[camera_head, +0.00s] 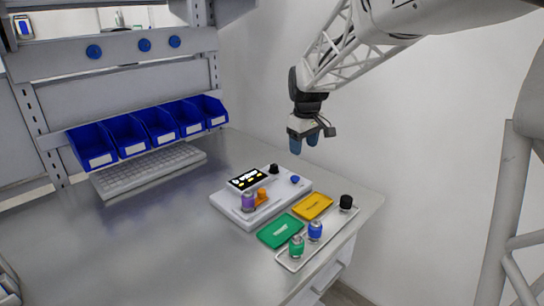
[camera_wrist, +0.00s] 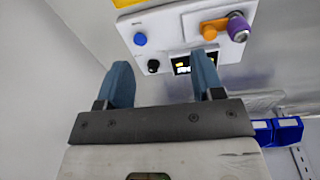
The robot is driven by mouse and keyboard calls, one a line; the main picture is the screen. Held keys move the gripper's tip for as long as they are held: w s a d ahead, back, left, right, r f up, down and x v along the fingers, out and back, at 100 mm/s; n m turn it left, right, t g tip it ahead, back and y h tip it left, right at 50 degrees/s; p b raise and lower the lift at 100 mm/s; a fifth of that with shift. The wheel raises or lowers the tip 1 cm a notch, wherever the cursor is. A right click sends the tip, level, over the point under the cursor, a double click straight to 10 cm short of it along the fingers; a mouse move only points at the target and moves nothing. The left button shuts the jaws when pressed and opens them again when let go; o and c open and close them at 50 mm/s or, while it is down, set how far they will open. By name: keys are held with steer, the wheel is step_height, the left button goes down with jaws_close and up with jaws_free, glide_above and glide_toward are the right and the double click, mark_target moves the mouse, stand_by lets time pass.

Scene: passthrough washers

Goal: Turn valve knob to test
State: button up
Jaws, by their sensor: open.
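A white test device (camera_head: 225,208) stands on the grey bench and carries a dark screen (camera_head: 248,179), a black knob (camera_head: 274,168) and a blue round knob or button (camera_head: 295,179). Its labels are too small to read, so I cannot tell which knob is the valve knob. An orange part (camera_head: 261,194) and a purple cylinder (camera_head: 248,203) sit at its front. My gripper (camera_head: 304,143) is open and empty, above and behind the device. In the wrist view the black knob (camera_wrist: 153,66) shows between the blue fingers, beyond them and apart.
A green tray (camera_head: 281,231) and a yellow tray (camera_head: 313,206) lie in front of the device. A metal tray (camera_head: 330,233) holds green, blue and black-topped cylinders. A keyboard (camera_head: 150,170) and blue bins (camera_head: 145,132) are at the left. The air around my gripper is clear.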

steer(key=w+a+f+n, duration=0.1)
steer(key=w+a+f, duration=0.15)
steer(key=w, duration=0.35)
steer(key=w+a+f+n, duration=0.1)
steer(key=w+a+f, duration=0.15)
steer(key=w, duration=0.35)
steer(key=n+g, duration=0.1)
steer(key=n, duration=0.1)
glide_above(274, 165)
step_height(274, 165, down, 6)
steer(key=shift+f, duration=0.25)
steer(key=shift+f, duration=0.15)
steer(key=shift+f, duration=3.75)
steer(key=c, duration=0.9)
